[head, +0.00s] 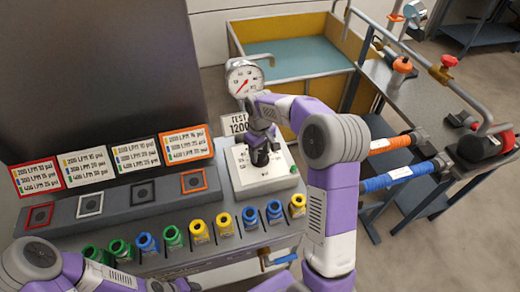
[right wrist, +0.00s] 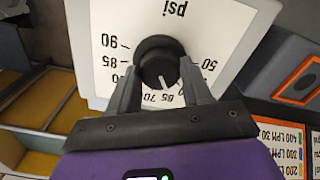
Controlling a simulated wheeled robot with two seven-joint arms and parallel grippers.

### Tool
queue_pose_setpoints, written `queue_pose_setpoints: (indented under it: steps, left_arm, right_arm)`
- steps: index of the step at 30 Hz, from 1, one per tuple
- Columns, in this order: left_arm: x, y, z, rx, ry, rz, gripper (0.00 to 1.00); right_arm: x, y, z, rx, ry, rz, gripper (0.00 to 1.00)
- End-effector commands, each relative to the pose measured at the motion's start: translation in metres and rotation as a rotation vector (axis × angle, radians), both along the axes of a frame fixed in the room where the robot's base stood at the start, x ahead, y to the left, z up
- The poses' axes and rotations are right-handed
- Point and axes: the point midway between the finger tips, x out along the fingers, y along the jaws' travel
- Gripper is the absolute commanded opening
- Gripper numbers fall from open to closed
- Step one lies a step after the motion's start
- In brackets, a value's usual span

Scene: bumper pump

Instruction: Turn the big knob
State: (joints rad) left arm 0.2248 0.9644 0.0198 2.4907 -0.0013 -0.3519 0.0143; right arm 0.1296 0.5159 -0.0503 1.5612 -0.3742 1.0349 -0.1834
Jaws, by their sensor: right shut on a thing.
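The big knob (right wrist: 160,58) is black and round, on a white panel (right wrist: 225,25) marked "psi" with numbers around the knob. The panel appears upside down in the right wrist view. The knob's white pointer line lies near the 70 and 65 marks. My right gripper (right wrist: 160,85) is shut on the knob, one finger on each side. In the head view, my right gripper (head: 262,152) is at the white panel (head: 283,180) and mostly hides the knob.
A pressure gauge (head: 243,77) stands behind the panel, close to my right arm. Labelled cards (head: 135,153) stand at left. A yellow-walled tank (head: 290,35) is behind, and a pipe bench (head: 425,90) at right.

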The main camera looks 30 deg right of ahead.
Motion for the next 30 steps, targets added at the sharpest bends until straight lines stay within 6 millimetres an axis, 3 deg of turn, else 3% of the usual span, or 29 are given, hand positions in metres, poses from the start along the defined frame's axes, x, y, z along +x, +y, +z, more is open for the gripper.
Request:
queue_pose_setpoints:
  steps: [30]
  left_arm:
    - [0.000,0.000,0.045,0.000,0.000,0.000,0.43]
  right_arm:
    - [0.000,0.000,0.002,-0.001,-0.001,-0.898,0.19]
